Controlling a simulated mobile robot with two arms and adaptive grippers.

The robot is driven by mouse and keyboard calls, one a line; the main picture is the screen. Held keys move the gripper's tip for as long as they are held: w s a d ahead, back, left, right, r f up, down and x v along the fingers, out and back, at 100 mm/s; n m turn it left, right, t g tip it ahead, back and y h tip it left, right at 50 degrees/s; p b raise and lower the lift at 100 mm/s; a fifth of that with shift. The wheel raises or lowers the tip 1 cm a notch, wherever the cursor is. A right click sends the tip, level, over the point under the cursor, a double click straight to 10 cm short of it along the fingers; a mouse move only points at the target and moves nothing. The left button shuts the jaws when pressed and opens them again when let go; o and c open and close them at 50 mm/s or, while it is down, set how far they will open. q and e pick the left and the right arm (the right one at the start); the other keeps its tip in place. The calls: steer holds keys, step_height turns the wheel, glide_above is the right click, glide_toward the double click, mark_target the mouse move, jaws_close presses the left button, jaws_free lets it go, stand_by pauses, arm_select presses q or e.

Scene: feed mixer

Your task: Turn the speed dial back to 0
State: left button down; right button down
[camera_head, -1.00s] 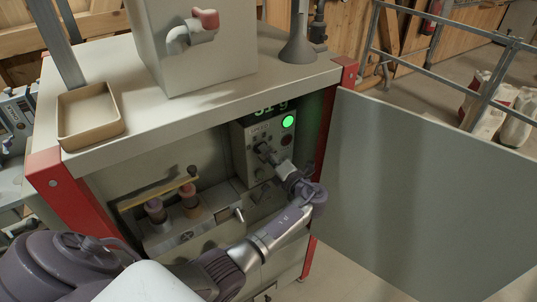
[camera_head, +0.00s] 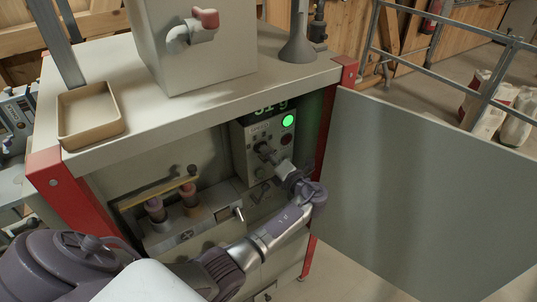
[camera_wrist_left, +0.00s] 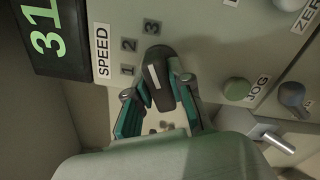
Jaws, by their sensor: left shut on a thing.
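The speed dial (camera_wrist_left: 158,77) is a dark knob with a pale pointer line on the grey control panel (camera_head: 246,143). Printed numbers 1, 2 and 3 stand beside it in the left wrist view, next to a SPEED label (camera_wrist_left: 102,51). My left gripper (camera_wrist_left: 160,92) has its two fingers on either side of the dial and is shut on it. In the head view the left gripper (camera_head: 273,158) reaches the panel from the lower right, and its fingers and wrist partly hide the dial. My right gripper does not show.
A lit green display (camera_wrist_left: 47,38) shows 31. A green JOG button (camera_wrist_left: 236,89) and a metal lever (camera_wrist_left: 276,141) sit close to the fingers. A green light (camera_head: 288,120) and red button (camera_head: 287,139) are above. An open grey door (camera_head: 420,190) stands right of my arm.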

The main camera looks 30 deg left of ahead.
arm_select(q)
steer(key=n, duration=0.6)
steer(key=shift+f+n+b, duration=0.1)
steer(key=shift+n+b, duration=0.2)
steer(key=shift+n, duration=0.1)
steer(key=n+b, duration=0.1)
steer(key=n, duration=0.2)
steer(key=shift+n, duration=0.4)
steer(key=n+b, duration=0.1)
steer(key=n, duration=0.1)
steer(key=shift+f+n, duration=0.1)
steer(key=shift+n, duration=0.3)
steer(key=n+b, duration=0.2)
steer(key=shift+n, duration=0.3)
steer(key=n+b, duration=0.2)
steer(key=n, duration=0.1)
steer(key=shift+f+n+b, duration=0.1)
steer(key=shift+n+b, duration=0.2)
steer(key=shift+b, duration=0.1)
steer(key=n+b, duration=0.4)
steer(key=shift+n, duration=0.4)
steer(key=shift+r+n+b, duration=0.2)
steer(key=shift+n+b, duration=0.65)
steer(key=shift+n, duration=0.05)
